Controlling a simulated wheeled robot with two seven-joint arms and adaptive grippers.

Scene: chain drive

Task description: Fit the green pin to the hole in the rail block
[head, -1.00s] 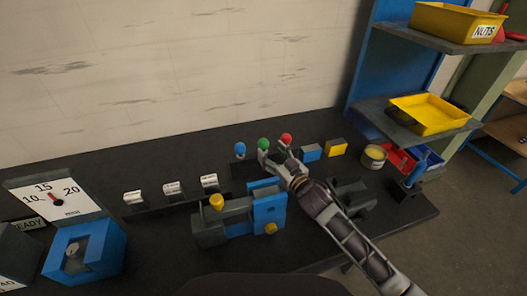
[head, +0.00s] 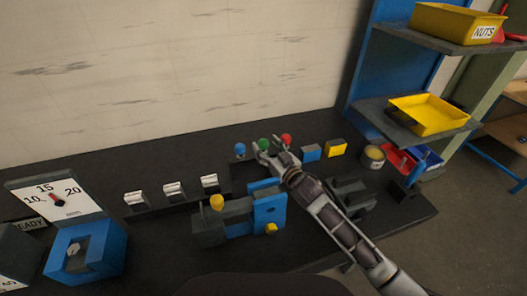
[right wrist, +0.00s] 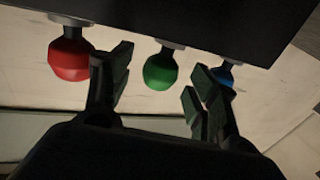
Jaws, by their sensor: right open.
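The green pin (head: 263,143) stands between a blue pin (head: 239,149) and a red pin (head: 286,139) in a dark rack at the back of the bench. My right gripper (head: 267,150) is open at the green pin. In the right wrist view, the green pin's rounded head (right wrist: 160,70) lies between the two spread fingers (right wrist: 158,77), with a gap to each side. The red head (right wrist: 69,58) is beside the left finger. The blue head (right wrist: 226,76) is partly hidden behind the right finger. A grey-and-blue block (head: 237,222), apparently the rail block, stands in front; I cannot make out its hole.
Blue (head: 310,153) and yellow (head: 335,148) blocks stand right of the pins. A yellow-topped can (head: 373,156) and a dark grey fixture (head: 350,197) are farther right. A yellow knob (head: 217,202) sticks up on the front block.

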